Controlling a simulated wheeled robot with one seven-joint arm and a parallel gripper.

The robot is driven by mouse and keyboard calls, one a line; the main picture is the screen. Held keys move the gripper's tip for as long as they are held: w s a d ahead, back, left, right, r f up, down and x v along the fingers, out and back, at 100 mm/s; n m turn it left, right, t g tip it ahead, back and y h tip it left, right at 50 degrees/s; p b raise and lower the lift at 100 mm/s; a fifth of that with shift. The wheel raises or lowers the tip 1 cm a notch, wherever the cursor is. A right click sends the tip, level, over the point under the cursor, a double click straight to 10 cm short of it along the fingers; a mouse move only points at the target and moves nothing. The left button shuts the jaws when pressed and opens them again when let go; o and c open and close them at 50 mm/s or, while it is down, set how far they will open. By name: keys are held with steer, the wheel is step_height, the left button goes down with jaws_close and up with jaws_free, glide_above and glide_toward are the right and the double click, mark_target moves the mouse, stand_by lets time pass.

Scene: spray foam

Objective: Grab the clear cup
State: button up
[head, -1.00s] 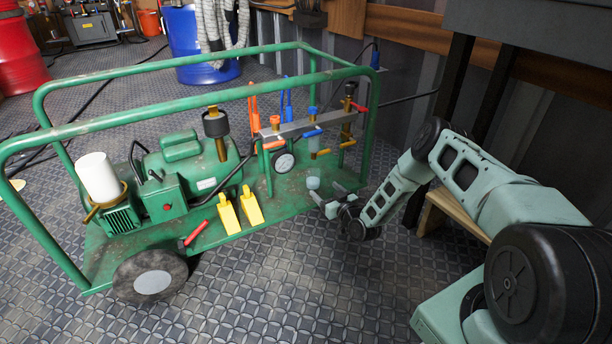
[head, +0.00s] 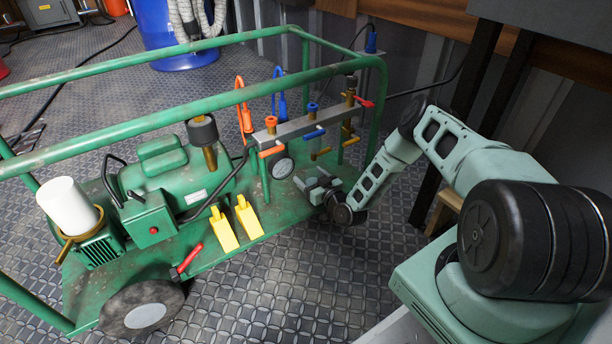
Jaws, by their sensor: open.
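My gripper (head: 312,181) is open, low over the right end of the green cart's deck, below the valve manifold. A faint clear cylinder (head: 319,150) shows under the blue-handled valve, just above my gripper; I cannot tell whether it is the clear cup. No other clear cup can be made out around the jaws, where the view is small and dark. I see nothing clearly held.
The green cart (head: 110,133) has a tubular frame whose rails run above the deck. The manifold (head: 300,128) with colored valve handles stands close behind my gripper. Two yellow wedges (head: 235,222) lie to its left. Open floor (head: 310,270) lies in front.

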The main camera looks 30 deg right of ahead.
steer(key=shift+w, duration=0.25)
steer(key=c, duration=1.2)
steer(key=shift+o, duration=0.2)
steer(key=shift+r, duration=0.35)
